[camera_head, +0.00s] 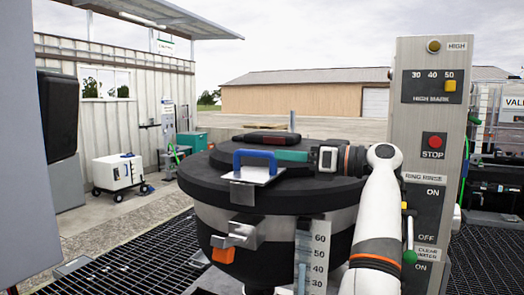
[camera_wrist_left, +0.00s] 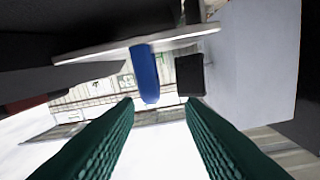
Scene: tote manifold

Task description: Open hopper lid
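A blue U-shaped handle (camera_head: 240,158) stands on a metal plate (camera_head: 246,180) at the lid's front edge. My left gripper (camera_head: 278,155), with teal fingers, reaches over the lid from the right, its tips close to the handle. In the left wrist view, the fingers (camera_wrist_left: 160,102) are apart, and the blue handle (camera_wrist_left: 146,75) shows just beyond the tips, within the gap. I cannot tell whether they touch. My right gripper is out of view.
An orange latch (camera_head: 224,241) sits on the hopper's front below the lid. A control panel (camera_head: 427,150) with a red stop button stands close on the right. A grey panel (camera_head: 22,150) fills the left edge. A white wheeled cart (camera_head: 118,173) stands behind left.

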